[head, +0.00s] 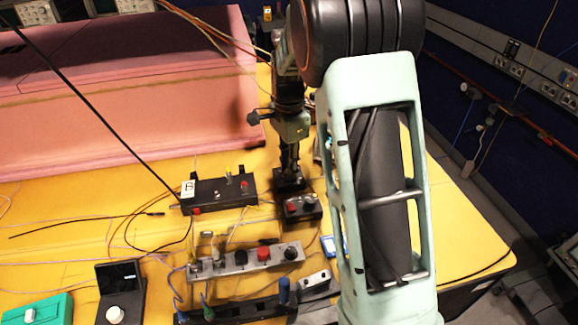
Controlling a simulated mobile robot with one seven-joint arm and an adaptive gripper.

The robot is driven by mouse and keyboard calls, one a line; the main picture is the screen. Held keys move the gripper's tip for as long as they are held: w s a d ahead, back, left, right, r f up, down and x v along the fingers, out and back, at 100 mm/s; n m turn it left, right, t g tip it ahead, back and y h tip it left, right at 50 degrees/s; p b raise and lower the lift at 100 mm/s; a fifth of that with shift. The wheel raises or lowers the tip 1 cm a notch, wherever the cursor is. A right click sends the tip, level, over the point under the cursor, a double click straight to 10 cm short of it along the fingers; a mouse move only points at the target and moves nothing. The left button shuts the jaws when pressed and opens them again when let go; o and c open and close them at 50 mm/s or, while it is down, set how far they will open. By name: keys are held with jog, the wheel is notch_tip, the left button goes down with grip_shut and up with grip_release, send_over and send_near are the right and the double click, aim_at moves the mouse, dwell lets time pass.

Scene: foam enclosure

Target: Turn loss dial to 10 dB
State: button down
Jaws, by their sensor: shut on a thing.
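My gripper (289,172) points down near the middle of the head view, at the far side of the row of small boxes. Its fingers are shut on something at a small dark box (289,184). The fingers hide what they hold, so I cannot tell whether it is the loss dial. No dial marking or dB scale can be read. A grey bar-shaped box (235,263) nearer to me carries a red knob (263,253) and black knobs (291,253).
A black box marked B (225,192) stands left of the gripper, with loose cables around it. A pink foam block (130,90) rises behind. A green box (38,309) and a black stand with a white knob (118,290) are front left. Yellow table (470,235) is clear at right.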

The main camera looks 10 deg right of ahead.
jog(key=shift+w, duration=0.1)
jog(key=c, duration=1.7)
grip_release()
jog(key=shift+c, duration=0.2)
notch_tip(320, 180, up, 12)
